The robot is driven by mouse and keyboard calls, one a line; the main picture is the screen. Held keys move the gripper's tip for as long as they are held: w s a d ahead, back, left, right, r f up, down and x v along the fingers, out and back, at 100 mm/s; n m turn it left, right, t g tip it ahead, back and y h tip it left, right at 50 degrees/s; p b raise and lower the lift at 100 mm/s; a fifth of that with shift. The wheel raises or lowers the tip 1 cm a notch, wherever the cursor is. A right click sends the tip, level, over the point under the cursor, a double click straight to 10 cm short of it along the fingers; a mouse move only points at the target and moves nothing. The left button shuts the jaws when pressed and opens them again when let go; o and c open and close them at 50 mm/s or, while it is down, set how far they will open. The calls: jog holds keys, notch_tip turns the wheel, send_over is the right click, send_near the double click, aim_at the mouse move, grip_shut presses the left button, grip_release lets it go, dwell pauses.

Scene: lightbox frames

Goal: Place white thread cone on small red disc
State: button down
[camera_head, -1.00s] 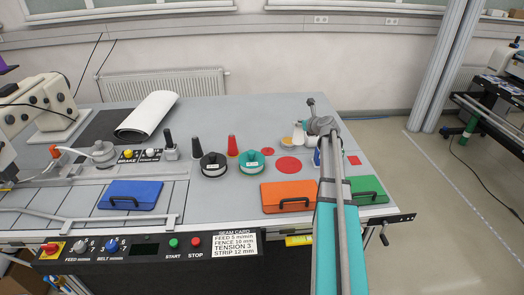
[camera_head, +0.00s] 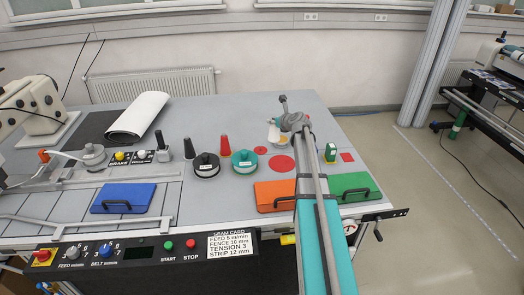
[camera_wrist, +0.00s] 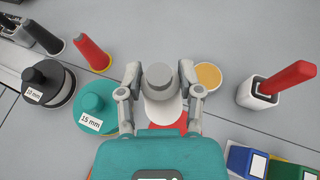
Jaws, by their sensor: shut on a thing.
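My gripper (camera_wrist: 160,98) is shut on the white thread cone (camera_wrist: 160,106), with one finger on each side of its grey upper part. In the head view the white cone (camera_head: 272,136) shows just left of my gripper (camera_head: 282,128), upright. It appears to be above the table, but its height is hard to tell. The small red disc (camera_head: 260,150) lies flat on the table, below and left of the cone in the head view. It is not visible in the wrist view, where my gripper and the cone block part of the table.
A larger red disc (camera_head: 281,163) lies nearer me. A teal spool (camera_head: 244,163), a black spool (camera_head: 206,165) and a red cone (camera_head: 225,145) stand to the left. A yellow round item (camera_wrist: 208,75) and a white holder with a red handle (camera_wrist: 262,93) are to the right.

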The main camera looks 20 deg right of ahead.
jog(key=w+a, duration=0.2)
jog(key=a, duration=0.6)
jog(key=w+a+r, duration=0.1)
jog(key=w+a, duration=0.1)
jog(key=a, duration=0.6)
jog(key=shift+w+r+p, duration=0.3)
jog(key=shift+w+p, duration=0.05)
jog(key=shift+p, duration=0.1)
jog(key=w+d+f+b, duration=0.3)
jog(key=d+f+b, duration=0.6)
jog(key=d, duration=0.3)
jog(key=shift+w+d, duration=0.25)
jog(key=shift+d, duration=0.05)
